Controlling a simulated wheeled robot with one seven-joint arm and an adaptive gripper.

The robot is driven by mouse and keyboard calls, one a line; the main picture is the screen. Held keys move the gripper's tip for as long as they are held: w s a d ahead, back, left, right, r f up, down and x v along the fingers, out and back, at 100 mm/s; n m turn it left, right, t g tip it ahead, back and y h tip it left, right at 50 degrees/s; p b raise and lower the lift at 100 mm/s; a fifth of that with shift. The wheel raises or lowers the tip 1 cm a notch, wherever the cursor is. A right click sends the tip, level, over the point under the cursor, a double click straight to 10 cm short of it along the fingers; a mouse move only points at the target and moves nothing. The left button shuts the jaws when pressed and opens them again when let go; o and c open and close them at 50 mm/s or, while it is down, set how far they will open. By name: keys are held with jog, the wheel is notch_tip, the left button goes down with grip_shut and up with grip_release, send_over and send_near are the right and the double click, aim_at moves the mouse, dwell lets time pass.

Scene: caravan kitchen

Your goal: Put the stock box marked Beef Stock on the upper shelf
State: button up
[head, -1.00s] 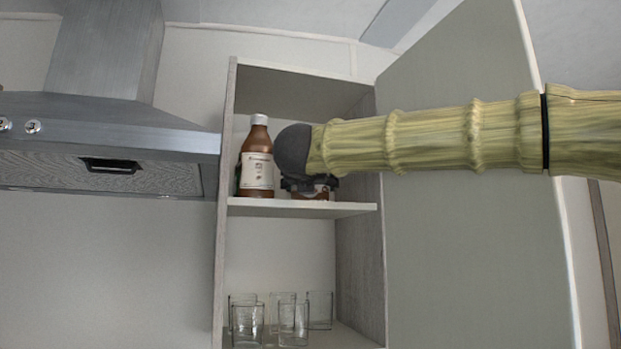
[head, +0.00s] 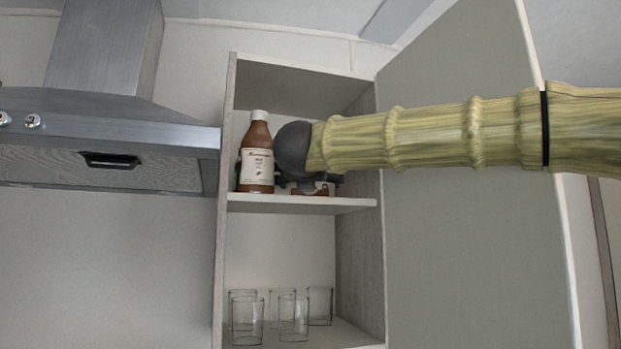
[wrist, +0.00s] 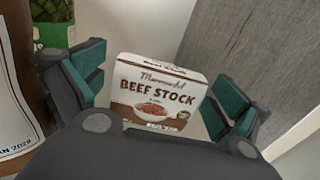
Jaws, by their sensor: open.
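The Beef Stock box (wrist: 158,95), white and brown with a picture of a bowl, stands upright between the spread fingers of my gripper (wrist: 160,92) in the wrist view. Gaps show between the box and the teal finger pads, so my gripper is open around it. In the head view my gripper (head: 312,184) is at the upper shelf (head: 300,204) of the open cupboard. The brown lower part of the box (head: 312,191) shows there, on the shelf. My arm and gripper hide the rest of it.
A brown bottle (head: 257,155) with a white cap stands on the upper shelf, close left of my gripper. A green carton (wrist: 52,22) is behind it. Several glasses (head: 248,320) stand on the lower shelf. The open door (head: 470,240) is at the right.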

jog(key=s+b, duration=0.4)
jog(key=s, duration=0.8)
jog(key=shift+a, duration=0.45)
jog(key=shift+r, duration=0.1)
